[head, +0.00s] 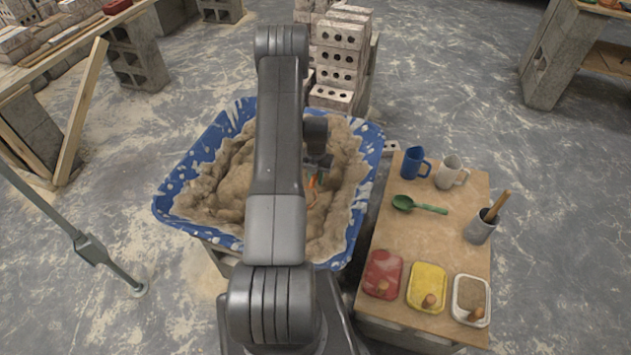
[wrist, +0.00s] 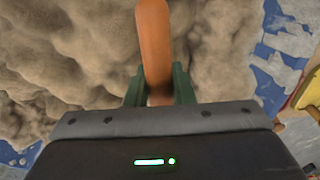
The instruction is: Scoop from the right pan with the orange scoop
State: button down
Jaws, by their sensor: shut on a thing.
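My gripper (wrist: 159,88) is shut on the orange scoop (wrist: 154,45), whose handle stands between the two green fingers in the wrist view. In the head view a small bit of the orange scoop (head: 312,182) shows beside my arm, over the sand. The scoop's bowl cannot be made out. A blue, white-splattered tub (head: 368,150) holds heaped tan sand (head: 205,188); it is the only large tub in view. My gripper (head: 318,168) is over the right half of this tub. My arm hides the tub's middle.
Right of the tub, a wooden table (head: 420,255) bears a blue mug (head: 413,163), a pale mug (head: 448,172), a green scoop (head: 405,203), a grey cup (head: 480,228) and red, yellow and white trays. Bricks (head: 338,62) are stacked behind the tub.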

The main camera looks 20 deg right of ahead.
jog(key=shift+w+d+r+p, duration=0.15)
jog(key=shift+r+p, duration=0.15)
jog(key=shift+r, duration=0.9)
jog(key=shift+w+r+p, duration=0.1)
jog(key=shift+r+p, duration=0.15)
jog(key=shift+r, duration=0.9)
